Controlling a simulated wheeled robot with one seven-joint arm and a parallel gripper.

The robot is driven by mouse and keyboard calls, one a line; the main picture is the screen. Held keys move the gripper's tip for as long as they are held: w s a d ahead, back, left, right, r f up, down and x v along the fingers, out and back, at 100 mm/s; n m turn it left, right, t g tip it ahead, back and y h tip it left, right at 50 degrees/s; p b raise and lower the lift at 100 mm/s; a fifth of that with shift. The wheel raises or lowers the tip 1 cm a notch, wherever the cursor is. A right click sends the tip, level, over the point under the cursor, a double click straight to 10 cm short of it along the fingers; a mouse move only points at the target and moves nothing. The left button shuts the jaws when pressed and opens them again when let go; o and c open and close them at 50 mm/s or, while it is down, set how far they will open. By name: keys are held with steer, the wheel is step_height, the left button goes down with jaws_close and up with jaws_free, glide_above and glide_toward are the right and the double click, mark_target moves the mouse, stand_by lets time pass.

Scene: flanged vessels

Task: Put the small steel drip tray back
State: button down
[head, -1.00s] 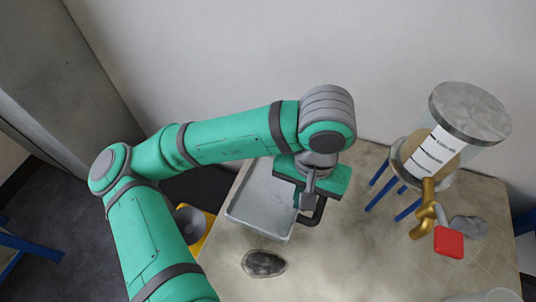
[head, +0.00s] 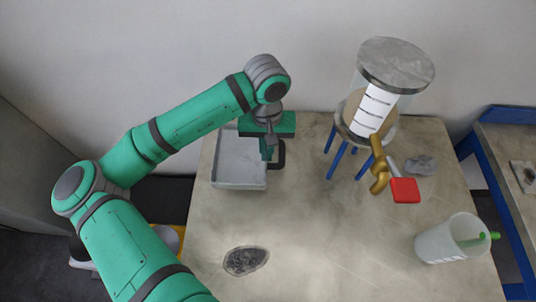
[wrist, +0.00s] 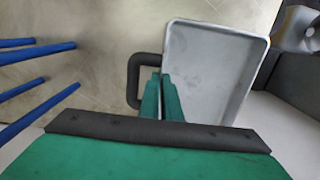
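The drip tray is a shallow grey rectangular tray (head: 238,160) with a dark U-shaped handle (head: 281,155), at the back left of the table. It also shows in the wrist view (wrist: 212,65), with its handle (wrist: 134,80) on the left. My gripper (head: 268,148) points down at the tray's handle-side edge. In the wrist view its green fingers (wrist: 161,85) are close together across that edge and appear shut on it. They hide part of the rim and the handle's near end. I cannot tell whether the tray touches the table.
A glass vessel (head: 385,85) with a brass tap (head: 379,165) and red lever (head: 405,190) stands on blue legs. A grey stone (head: 421,165), a dark oval piece (head: 246,261) and a clear beaker (head: 450,240) are on the table (head: 325,225). Its middle is clear.

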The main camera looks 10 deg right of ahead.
steer(key=shift+w+d+f, duration=0.35)
steer(key=shift+w+f, duration=0.2)
steer(key=shift+f, duration=0.1)
steer(key=shift+w+f, duration=0.25)
steer(key=shift+f, duration=0.7)
steer(key=shift+w+f, duration=0.2)
steer(key=shift+f, duration=0.7)
steer(key=shift+s+d, duration=0.15)
steer(key=shift+d, duration=0.15)
steer(key=shift+a+f, duration=0.1)
steer(key=c, duration=2)
jaws_free()
steer(key=shift+a, duration=0.25)
steer(key=shift+s, duration=0.1)
steer(key=shift+d, duration=0.1)
steer(key=shift+r, duration=0.4)
step_height(320, 180, up, 12)
steer(key=shift+w+f, duration=0.25)
steer(key=shift+w, duration=0.15)
